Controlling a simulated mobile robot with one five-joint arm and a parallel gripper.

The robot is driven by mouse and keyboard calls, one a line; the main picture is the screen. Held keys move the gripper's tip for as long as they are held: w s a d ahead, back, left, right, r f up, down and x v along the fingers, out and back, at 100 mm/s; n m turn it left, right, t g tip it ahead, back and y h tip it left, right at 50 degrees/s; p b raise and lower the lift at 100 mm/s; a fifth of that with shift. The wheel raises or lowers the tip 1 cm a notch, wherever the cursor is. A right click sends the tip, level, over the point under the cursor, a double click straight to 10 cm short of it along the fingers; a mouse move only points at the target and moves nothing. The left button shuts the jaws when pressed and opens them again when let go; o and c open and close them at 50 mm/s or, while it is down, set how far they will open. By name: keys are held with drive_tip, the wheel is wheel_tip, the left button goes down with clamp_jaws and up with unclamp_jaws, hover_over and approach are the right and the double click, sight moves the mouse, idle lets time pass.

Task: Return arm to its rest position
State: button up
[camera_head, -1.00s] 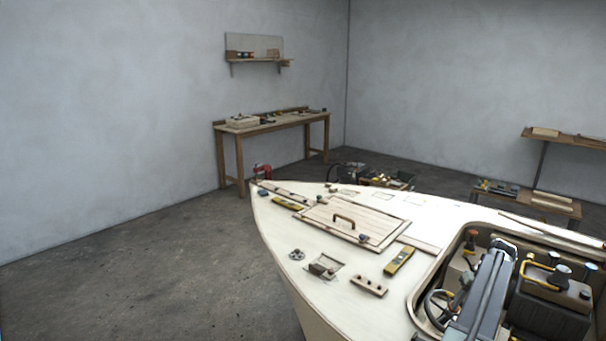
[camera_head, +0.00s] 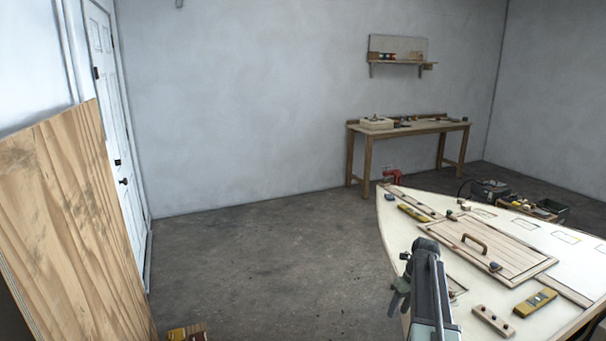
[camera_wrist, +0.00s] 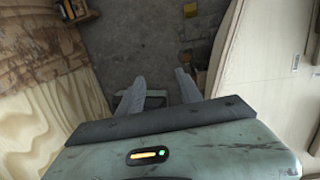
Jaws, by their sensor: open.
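My arm (camera_head: 429,287) rises at the bottom of the head view, right of centre, in front of the plywood hull deck (camera_head: 392,212). My gripper (camera_head: 400,292) hangs at its left side, over or beside the deck's near edge; the exact gap cannot be told. In the wrist view my gripper (camera_wrist: 160,76) has two grey fingers spread apart, with only the dark floor showing between them. It holds nothing. The pale hull side (camera_wrist: 262,75) is right of the fingers in the wrist view.
A plywood sheet (camera_head: 70,220) leans at the left, near a white door (camera_head: 118,130). The deck carries a handled hatch (camera_head: 490,250) and a yellow level (camera_head: 535,302). A workbench (camera_head: 420,128) stands at the back wall. Bare floor (camera_head: 270,250) lies between sheet and hull.

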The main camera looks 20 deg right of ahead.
drive_tip(key=s+a+n+g, duration=0.15)
drive_tip(key=a+n, duration=1.25)
drive_tip(key=a, duration=1.7)
drive_tip(key=s+a+n+h, duration=0.1)
drive_tip(key=s+n, duration=0.3)
drive_tip(key=n, duration=0.6)
drive_tip(key=s+a+n+h, duration=0.1)
drive_tip(key=s+a+n, duration=0.2)
drive_tip(key=n, duration=0.7)
drive_tip(key=shift+s+a+f+t, duration=0.2)
drive_tip(key=shift+s+a+t, duration=0.15)
drive_tip(key=shift+s+a, duration=0.1)
